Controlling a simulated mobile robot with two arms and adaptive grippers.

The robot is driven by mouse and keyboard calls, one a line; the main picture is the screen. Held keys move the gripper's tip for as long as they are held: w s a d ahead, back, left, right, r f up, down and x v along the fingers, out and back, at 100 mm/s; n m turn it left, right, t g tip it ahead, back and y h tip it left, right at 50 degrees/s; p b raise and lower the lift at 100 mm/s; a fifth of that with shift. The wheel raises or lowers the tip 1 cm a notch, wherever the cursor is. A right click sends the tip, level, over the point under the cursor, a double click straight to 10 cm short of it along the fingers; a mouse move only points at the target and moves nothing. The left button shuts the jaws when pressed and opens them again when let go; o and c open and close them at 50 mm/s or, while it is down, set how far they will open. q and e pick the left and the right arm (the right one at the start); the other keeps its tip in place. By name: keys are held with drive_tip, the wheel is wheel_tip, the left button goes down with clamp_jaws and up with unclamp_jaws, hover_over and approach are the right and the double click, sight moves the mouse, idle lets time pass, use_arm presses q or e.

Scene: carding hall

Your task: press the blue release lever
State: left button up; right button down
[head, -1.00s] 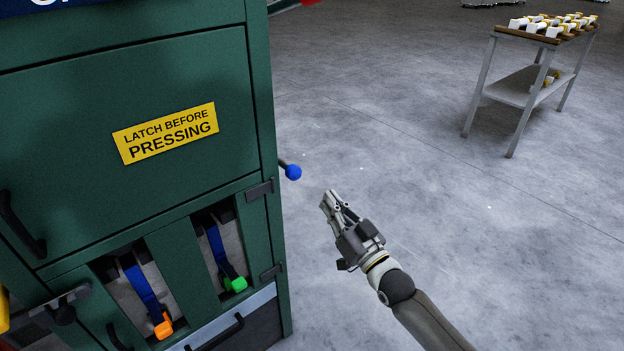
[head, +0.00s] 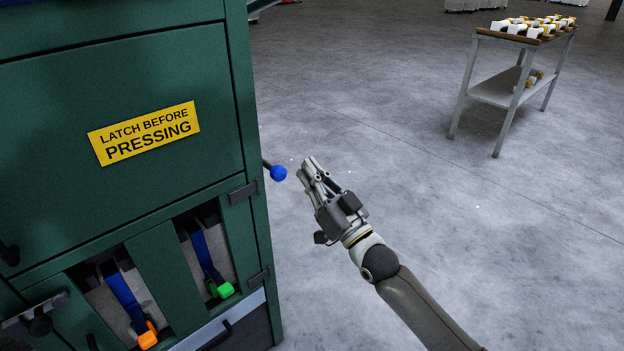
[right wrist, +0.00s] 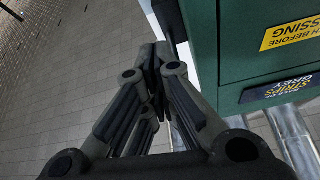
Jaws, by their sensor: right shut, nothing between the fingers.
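The blue release lever shows in the head view as a short dark rod with a blue ball knob (head: 278,173), sticking out from the right side of the green machine (head: 80,190). My right gripper (head: 309,166) is shut and empty, a little to the right of the knob and apart from it in the picture. In the right wrist view the shut fingers (right wrist: 160,58) point away from the camera, with the green cabinet (right wrist: 240,50) to their right. I cannot make out the blue knob there. My left gripper is not in view.
A yellow sign (head: 144,132) on the machine reads "LATCH BEFORE PRESSING". Below it, blue straps with an orange end (head: 148,336) and a green end (head: 225,290) hang in two openings. A trolley (head: 497,90) with white and yellow items stands farther back right. The grey floor between is clear.

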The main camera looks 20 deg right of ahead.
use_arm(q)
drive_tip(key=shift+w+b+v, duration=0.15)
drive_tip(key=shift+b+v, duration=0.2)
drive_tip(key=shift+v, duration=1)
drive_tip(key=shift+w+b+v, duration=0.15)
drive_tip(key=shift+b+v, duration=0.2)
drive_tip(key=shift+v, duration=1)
use_arm(e)
drive_tip(key=w+a+f, duration=0.1)
drive_tip(key=w+a, duration=0.1)
drive_tip(key=w, duration=0.4)
drive_tip(key=shift+a, duration=0.25)
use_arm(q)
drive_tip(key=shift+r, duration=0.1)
use_arm(e)
drive_tip(key=shift+w, duration=0.1)
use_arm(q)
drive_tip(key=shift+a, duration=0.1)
use_arm(e)
drive_tip(key=shift+f, duration=0.1)
